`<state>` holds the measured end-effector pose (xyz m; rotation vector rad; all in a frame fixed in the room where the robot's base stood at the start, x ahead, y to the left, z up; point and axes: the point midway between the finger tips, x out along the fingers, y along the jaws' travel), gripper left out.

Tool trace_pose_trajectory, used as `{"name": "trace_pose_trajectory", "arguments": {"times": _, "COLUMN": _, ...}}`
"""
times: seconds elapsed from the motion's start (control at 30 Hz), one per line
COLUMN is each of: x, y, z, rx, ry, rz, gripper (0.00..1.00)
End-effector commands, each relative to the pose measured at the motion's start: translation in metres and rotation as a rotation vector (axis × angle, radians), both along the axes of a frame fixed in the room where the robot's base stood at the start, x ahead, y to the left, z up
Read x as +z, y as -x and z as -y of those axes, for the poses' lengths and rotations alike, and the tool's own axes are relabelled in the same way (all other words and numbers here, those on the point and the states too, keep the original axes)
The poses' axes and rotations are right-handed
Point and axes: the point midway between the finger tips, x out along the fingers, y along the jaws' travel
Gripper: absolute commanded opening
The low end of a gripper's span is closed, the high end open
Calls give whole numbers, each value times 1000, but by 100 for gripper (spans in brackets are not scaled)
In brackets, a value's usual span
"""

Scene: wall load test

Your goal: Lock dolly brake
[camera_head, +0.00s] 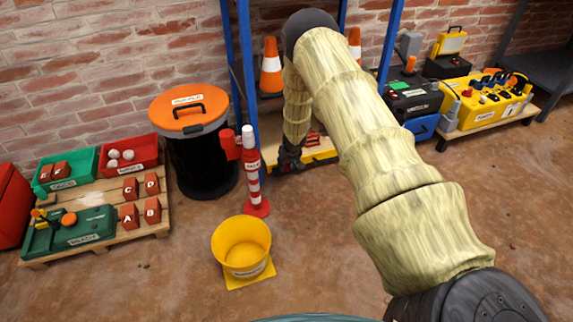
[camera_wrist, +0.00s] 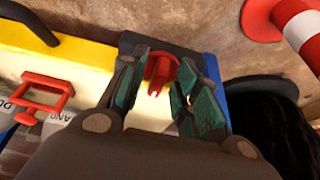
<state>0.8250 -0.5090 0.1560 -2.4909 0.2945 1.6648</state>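The dolly shows in the wrist view as a yellow body (camera_wrist: 92,62) with a dark grey and blue end. It also shows in the head view as a yellow edge (camera_head: 322,156) low in the blue rack, partly hidden by my arm. A red lever-like part (camera_wrist: 162,68), probably the brake, sits on the dark end. My gripper (camera_wrist: 163,88) is open, its green-padded fingers on either side of this red part. I cannot tell whether they touch it. In the head view my gripper (camera_head: 290,156) is at the dolly's left end.
A red-and-white post (camera_head: 251,175) stands close left of my gripper, beside a black bin with an orange lid (camera_head: 187,108). A yellow bucket (camera_head: 241,243) is in front. A red handle (camera_wrist: 44,92) is on the dolly. Blue rack uprights (camera_head: 247,70) flank my arm.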

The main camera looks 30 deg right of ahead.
Motion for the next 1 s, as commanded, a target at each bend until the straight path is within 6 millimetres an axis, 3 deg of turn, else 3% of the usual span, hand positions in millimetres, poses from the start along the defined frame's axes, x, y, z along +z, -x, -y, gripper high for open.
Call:
{"name": "trace_pose_trajectory", "arguments": {"times": 0.03, "x": 0, "y": 0, "z": 0, "rx": 0, "ry": 0, "rz": 0, "gripper": 18}}
{"name": "trace_pose_trajectory", "arguments": {"times": 0.13, "x": 0, "y": 0, "z": 0, "rx": 0, "ry": 0, "rz": 0, "gripper": 0}}
{"name": "trace_pose_trajectory", "arguments": {"times": 0.57, "x": 3, "y": 1, "z": 1, "rx": 24, "ry": 0, "rz": -1, "gripper": 0}}
{"name": "trace_pose_trajectory", "arguments": {"times": 1.0, "x": 6, "y": 1, "z": 4, "rx": 192, "ry": 1, "rz": -1, "gripper": 0}}
